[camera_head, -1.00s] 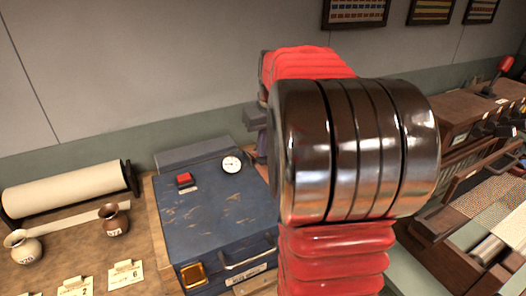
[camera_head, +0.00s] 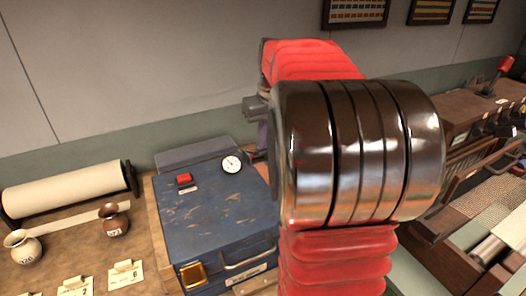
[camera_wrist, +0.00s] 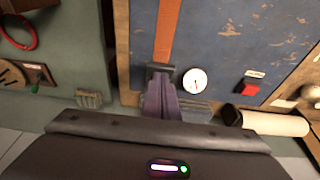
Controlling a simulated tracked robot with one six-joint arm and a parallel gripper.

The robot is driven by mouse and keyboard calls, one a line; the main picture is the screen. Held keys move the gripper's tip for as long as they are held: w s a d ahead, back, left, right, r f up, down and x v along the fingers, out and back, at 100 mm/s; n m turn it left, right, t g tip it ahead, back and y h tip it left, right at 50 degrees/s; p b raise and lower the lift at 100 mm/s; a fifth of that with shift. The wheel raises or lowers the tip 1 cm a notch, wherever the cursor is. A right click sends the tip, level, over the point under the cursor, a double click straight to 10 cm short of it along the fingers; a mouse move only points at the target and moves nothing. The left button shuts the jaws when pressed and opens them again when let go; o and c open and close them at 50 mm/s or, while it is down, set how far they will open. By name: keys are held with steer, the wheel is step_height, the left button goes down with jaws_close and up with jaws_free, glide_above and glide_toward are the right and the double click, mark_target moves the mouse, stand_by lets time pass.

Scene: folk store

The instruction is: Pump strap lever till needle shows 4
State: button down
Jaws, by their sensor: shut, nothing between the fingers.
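A blue worn case (camera_head: 215,205) stands on the bench. A small white dial (camera_head: 231,164) with a needle sits at its back right corner; its numbers are too small to read. The dial also shows in the wrist view (camera_wrist: 194,80). An orange strap (camera_wrist: 166,35) runs over the case there to a dark block (camera_wrist: 161,70), which looks like the strap lever. My gripper (camera_wrist: 163,80), with purple fingers, is shut and empty at that block; I cannot tell whether they touch. My arm hides the strap in the head view.
A red button (camera_head: 183,179) is on the case top, left of the dial. A paper roll (camera_head: 68,189) and two small pots (camera_head: 115,220) stand to the left. A wooden loom-like frame (camera_head: 480,200) is at the right. A wall rises behind.

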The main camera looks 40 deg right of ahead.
steer(key=shift+w+v, duration=0.2)
steer(key=shift+v, duration=0.65)
steer(key=shift+w+v, duration=0.2)
steer(key=shift+v, duration=0.7)
steer(key=shift+w+v, duration=0.2)
steer(key=shift+v, duration=0.65)
steer(key=shift+d+r, duration=0.15)
steer(key=shift+d, duration=0.05)
steer(key=shift+w+r, duration=0.15)
steer(key=shift+r, duration=0.35)
steer(key=shift+w+r, duration=0.15)
steer(key=shift+r, duration=0.35)
steer(key=shift+f, duration=0.1)
steer(key=shift+s+a+x, duration=0.1)
steer(key=shift+s+x, duration=0.15)
steer(key=shift+x, duration=0.8)
steer(key=shift+s+a+x, duration=0.1)
steer(key=shift+s+x, duration=0.1)
steer(key=shift+x, duration=0.85)
steer(key=shift+s+x, duration=0.25)
steer(key=shift+x, duration=0.8)
steer(key=shift+f, duration=0.15)
steer(key=shift+f, duration=0.1)
